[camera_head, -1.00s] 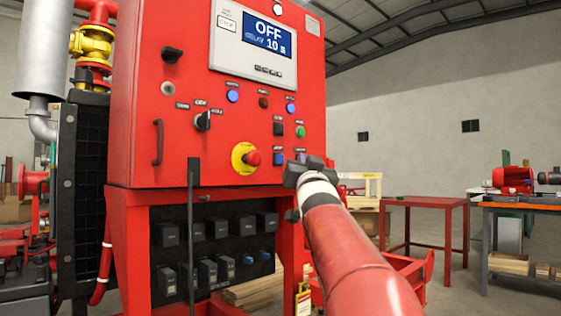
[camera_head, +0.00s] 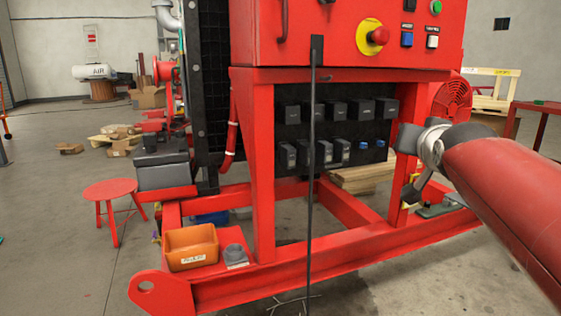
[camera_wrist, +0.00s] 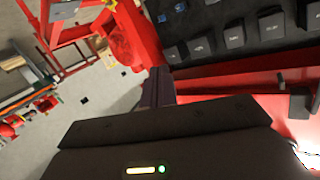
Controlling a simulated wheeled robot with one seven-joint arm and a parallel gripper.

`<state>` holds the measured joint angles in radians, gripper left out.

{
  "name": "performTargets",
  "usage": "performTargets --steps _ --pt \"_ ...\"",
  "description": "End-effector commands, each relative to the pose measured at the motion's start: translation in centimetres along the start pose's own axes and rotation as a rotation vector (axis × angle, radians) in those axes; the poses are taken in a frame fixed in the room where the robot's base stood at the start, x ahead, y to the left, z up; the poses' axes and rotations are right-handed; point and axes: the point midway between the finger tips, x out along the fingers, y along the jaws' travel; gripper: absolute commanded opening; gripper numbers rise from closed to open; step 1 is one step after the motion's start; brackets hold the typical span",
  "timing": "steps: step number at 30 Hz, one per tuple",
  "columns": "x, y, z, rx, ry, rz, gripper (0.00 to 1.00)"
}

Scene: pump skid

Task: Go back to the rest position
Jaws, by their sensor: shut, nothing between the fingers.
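My gripper (camera_wrist: 157,85) is shut and empty in the wrist view. Its two dark fingers lie together, pointing up the picture. Beside them on the right are a red frame edge and the black relay panel, and on the left the floor shows far below. In the head view my red arm comes in from the right. Its grey and dark wrist end is in front of the right leg of the red control cabinet (camera_head: 340,45), right of the relay panel (camera_head: 335,125). The fingers cannot be made out clearly there, nor whether anything touches the frame.
The red skid base (camera_head: 330,275) runs along the floor below. An orange bin (camera_head: 191,248) sits on its left end, with a red stool (camera_head: 110,190) left of it. A thin black post (camera_head: 312,180) stands in front of the cabinet. The floor at left is open.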

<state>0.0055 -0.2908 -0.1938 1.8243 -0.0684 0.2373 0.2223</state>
Motion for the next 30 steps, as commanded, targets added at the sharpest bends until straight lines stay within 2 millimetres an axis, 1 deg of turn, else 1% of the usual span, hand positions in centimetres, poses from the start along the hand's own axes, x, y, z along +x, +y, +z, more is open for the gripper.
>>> performTargets --steps 1,2,3,5,6,8,9,12,15,18,21,30 --pt "-1.9 -0.5 3.4 -0.021 -0.096 -0.009 0.0" --pt "-2.9 -0.7 5.5 -0.035 -0.154 -0.014 0.0" --pt "-4.4 -0.9 8.2 -0.056 -0.229 -0.02 0.0" --pt "-6.6 -1.2 12.3 -0.091 -0.338 -0.031 0.0" --pt "-8.2 -1.3 14.9 -0.116 -0.409 -0.037 0.0" --pt "-10.6 -1.3 18.8 -0.155 -0.51 -0.046 0.0" --pt "-12.2 -1.2 21.1 -0.182 -0.573 -0.052 0.0" --pt "-15.7 -0.8 26.1 -0.239 -0.709 -0.062 0.0" --pt "-18.3 -0.2 29.6 -0.282 -0.807 -0.068 0.0" --pt "-19.8 0.1 31.6 -0.308 -0.864 -0.07 0.0" --pt "-20.4 0.3 32.4 -0.318 -0.888 -0.071 0.0" --pt "-20.4 0.3 32.4 -0.317 -0.888 -0.071 0.0"
